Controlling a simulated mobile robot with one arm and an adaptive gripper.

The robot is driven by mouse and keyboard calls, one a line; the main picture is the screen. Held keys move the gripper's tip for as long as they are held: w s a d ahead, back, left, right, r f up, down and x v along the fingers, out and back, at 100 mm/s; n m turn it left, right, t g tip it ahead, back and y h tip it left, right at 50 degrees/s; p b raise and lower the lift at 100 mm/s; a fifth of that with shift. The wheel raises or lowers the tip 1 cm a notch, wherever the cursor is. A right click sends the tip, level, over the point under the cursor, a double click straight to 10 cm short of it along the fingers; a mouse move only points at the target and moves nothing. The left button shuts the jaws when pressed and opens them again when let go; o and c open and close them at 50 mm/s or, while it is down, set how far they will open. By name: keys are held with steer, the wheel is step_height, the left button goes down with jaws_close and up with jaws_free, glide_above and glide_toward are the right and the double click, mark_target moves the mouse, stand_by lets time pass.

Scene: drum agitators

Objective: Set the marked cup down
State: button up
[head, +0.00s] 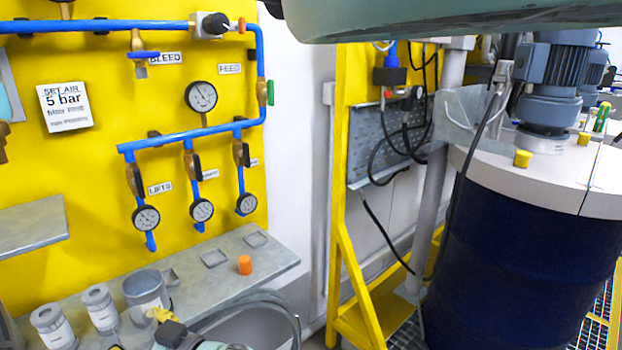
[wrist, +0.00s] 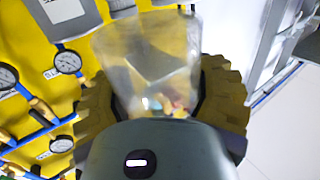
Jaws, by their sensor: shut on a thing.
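My gripper (head: 163,316) is at the bottom left of the head view, with yellow finger pads. In the wrist view its pads (wrist: 160,100) stand on both sides of a clear, greyish cup (wrist: 150,55) and are shut on it. This looks like the grey cup (head: 146,289) in the head view, which appears in front of or above the shelf; its height above it is unclear. Coloured spots show through the lower part of the cup. I cannot make out a mark on it. Its lower end is hidden by the gripper.
Two grey cups with white labels, one at the left (head: 52,326) and one beside it (head: 100,306), stand on the grey shelf (head: 215,282). An orange plug (head: 245,265) and square recesses lie further right. Gauges and blue pipes (head: 190,137) hang above. A blue drum (head: 520,260) stands right.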

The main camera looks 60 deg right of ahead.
steer(key=w+a+r+m+t+h+p, duration=0.1)
steer(key=w+a+r+m+h+p, duration=0.15)
steer(key=w+a+r, duration=0.55)
steer(key=w+a+r+m+h+p, duration=0.1)
steer(key=w+a+r+h+p, duration=0.1)
steer(key=w+a+r+p, duration=0.5)
steer(key=s+a+r+p, duration=0.1)
steer(key=s+r+p, duration=0.3)
steer(key=r+p, duration=1.2)
steer(key=s+r+h+p, duration=0.1)
steer(key=s+r+p, duration=0.3)
steer(key=r+p, duration=1.3)
steer(key=shift+s+a+p, duration=0.2)
steer(key=shift+a+p, duration=0.2)
steer(key=shift+p, duration=0.7)
